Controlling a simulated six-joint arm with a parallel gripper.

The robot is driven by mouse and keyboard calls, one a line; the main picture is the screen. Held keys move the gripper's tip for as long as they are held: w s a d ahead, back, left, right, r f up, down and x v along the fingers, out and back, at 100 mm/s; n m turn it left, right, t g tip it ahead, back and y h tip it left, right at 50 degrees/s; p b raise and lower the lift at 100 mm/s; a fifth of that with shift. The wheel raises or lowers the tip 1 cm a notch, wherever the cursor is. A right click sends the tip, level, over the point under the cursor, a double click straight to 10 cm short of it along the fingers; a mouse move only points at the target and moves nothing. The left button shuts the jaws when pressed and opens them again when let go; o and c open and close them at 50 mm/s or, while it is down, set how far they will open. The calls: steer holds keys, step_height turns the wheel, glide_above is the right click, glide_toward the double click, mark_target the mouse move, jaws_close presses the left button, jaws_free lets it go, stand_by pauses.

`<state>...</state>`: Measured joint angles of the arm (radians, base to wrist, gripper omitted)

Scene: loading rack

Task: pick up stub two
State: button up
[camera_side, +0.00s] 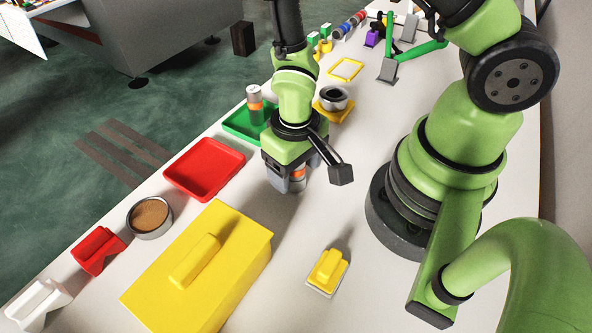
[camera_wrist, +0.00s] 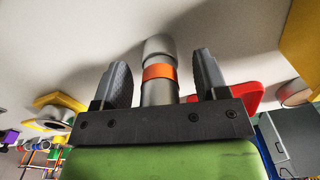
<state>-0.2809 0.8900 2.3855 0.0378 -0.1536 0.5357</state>
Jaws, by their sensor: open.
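A grey stub with an orange band (camera_wrist: 158,72) stands between the two fingers of my gripper (camera_wrist: 162,66) in the wrist view. The fingers are open, with a visible gap on each side of the stub. In the side view my gripper (camera_side: 287,184) is low over the white table, and the stub (camera_side: 298,172) shows only partly behind the fingers. A second grey stub with an orange band (camera_side: 255,104) stands in the green tray (camera_side: 238,126). I see no number on either stub.
A red tray (camera_side: 204,169) lies left of my gripper, and a large yellow box with a handle (camera_side: 222,250) is nearer the camera. A grey ring on a yellow base (camera_side: 334,99) stands behind. A small yellow block (camera_side: 328,268) sits at the front.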

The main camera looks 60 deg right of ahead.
steer(key=shift+f, duration=0.1)
steer(key=c, duration=1.1)
